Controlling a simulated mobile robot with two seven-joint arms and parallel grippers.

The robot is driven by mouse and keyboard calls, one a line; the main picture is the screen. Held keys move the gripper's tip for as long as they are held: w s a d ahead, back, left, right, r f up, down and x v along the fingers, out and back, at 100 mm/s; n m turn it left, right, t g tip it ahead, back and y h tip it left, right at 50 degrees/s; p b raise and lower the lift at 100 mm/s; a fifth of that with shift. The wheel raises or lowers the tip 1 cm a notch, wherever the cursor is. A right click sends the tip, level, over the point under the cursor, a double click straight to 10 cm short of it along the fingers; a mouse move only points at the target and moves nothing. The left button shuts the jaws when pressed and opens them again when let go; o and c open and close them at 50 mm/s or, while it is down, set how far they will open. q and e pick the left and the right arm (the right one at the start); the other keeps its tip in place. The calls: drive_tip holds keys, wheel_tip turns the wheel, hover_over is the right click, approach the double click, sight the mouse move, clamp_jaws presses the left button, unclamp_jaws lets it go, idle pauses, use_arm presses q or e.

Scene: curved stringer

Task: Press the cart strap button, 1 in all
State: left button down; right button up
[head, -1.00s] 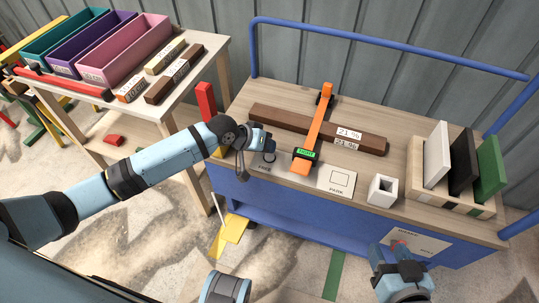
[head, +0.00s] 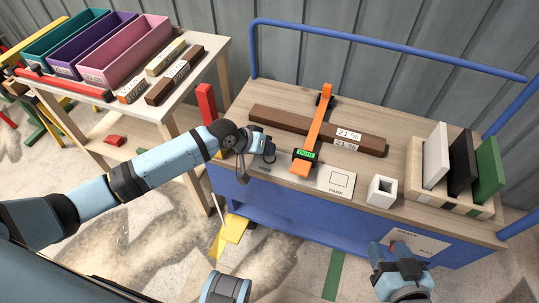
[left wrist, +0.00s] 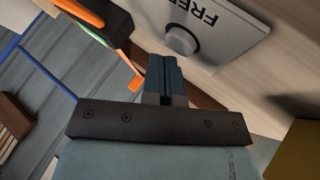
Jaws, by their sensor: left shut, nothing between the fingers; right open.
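The plate marked FREE (left wrist: 215,35) carries a round grey button (left wrist: 182,40). In the head view the plate (head: 264,169) lies on the cart top at its front left, with the button largely behind my left gripper (head: 269,152). That gripper is shut and empty, its tips right by the button; I cannot tell if they touch it. In the left wrist view its fingers (left wrist: 164,75) point towards the button. An orange strap (head: 318,125) with a small green-lit display (head: 305,154) crosses a brown beam (head: 275,120). My right gripper (head: 398,248) is open, in front of the cart.
The cart (head: 240,195) has a blue rail (head: 390,48) behind. On its top are a PARK plate (head: 338,181), a white square tube (head: 381,190) and a rack (head: 450,200) of upright panels. A side table (head: 215,60) with bins stands left.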

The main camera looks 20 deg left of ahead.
use_arm(q)
drive_tip(key=shift+f, duration=0.1)
idle(0.4)
drive_tip(key=shift+f, duration=0.4)
idle(0.4)
drive_tip(key=shift+r, duration=0.15)
drive_tip(key=shift+r+p, duration=0.75)
drive_tip(key=shift+p, duration=0.45)
wheel_tip(320, 180, up, 5)
drive_tip(key=p, duration=0.5)
drive_tip(key=shift+p, duration=0.35)
